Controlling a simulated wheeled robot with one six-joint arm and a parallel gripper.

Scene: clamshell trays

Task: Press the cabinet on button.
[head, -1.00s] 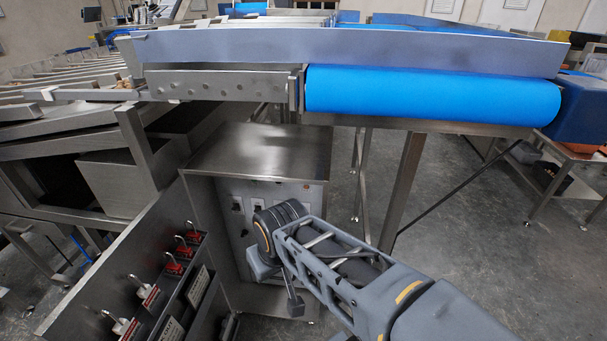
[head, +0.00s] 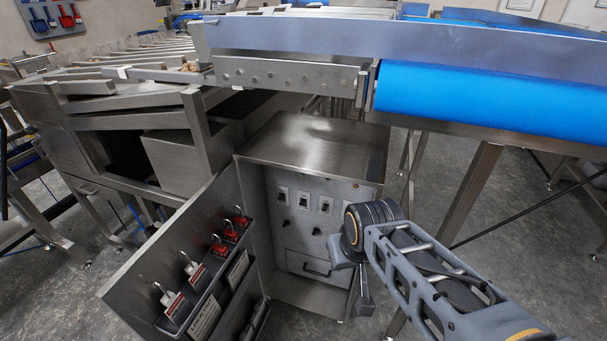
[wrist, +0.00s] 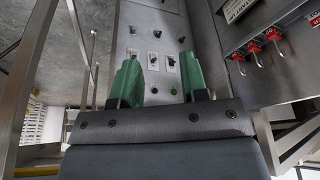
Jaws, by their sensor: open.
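The steel cabinet (head: 315,140) stands with its door (head: 150,260) swung open to the left in the head view. Its inner control panel (head: 345,188) carries a row of switches and a lower row of small dark knobs or buttons. In the wrist view, a small round green button (wrist: 173,91) shows low between the fingers, with a switch (wrist: 171,62) above it. My gripper (wrist: 158,75) is open and empty, its two green fingers pointing toward the panel and apparently short of it. In the head view, my arm covers the panel's right part. Button labels are too small to read.
Red and white tagged padlocks (head: 172,298) hang on the open door above document pockets. A conveyor with a blue belt (head: 480,95) overhangs the cabinet's right side, on a steel leg (head: 465,195). Open floor lies below the conveyor.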

